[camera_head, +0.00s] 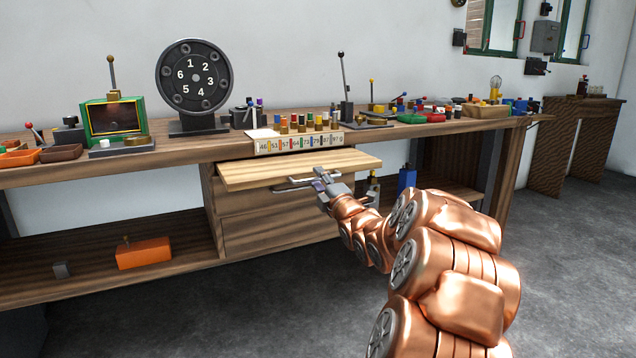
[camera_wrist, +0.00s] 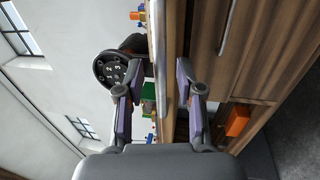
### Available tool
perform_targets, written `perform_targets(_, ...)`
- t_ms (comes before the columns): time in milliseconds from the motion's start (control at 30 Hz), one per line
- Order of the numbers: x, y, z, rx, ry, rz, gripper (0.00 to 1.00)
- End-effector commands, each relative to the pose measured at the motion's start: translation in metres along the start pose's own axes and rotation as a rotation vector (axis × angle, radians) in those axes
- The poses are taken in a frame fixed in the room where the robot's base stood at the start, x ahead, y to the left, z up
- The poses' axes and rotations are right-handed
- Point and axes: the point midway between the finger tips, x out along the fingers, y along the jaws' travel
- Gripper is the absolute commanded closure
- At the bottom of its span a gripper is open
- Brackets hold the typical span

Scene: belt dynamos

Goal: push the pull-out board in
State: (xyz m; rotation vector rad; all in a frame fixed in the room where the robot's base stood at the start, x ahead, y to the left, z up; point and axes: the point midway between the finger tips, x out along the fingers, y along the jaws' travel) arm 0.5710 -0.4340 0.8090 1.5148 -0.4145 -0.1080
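The pull-out board (camera_head: 300,166) is a light wooden slab that sticks out from under the bench top, above the drawers. I see nothing held. Whether a finger touches the board cannot be told.
Wooden drawers (camera_head: 275,218) lie below the board, with a metal handle (camera_wrist: 232,45) close to one finger's side. The bench top (camera_head: 200,150) carries a numbered dial (camera_head: 195,78), a label strip (camera_head: 298,143) and several small parts. An orange box (camera_head: 144,253) stands on the lower shelf.

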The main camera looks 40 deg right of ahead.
Motion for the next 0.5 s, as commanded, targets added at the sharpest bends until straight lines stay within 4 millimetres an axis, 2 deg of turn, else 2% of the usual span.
perform_targets(200,0.0090,-0.0012,-0.0007,0.002,0.001,-0.001,0.63)
perform_targets(500,0.0097,-0.0012,-0.0005,0.002,0.000,-0.002,0.65)
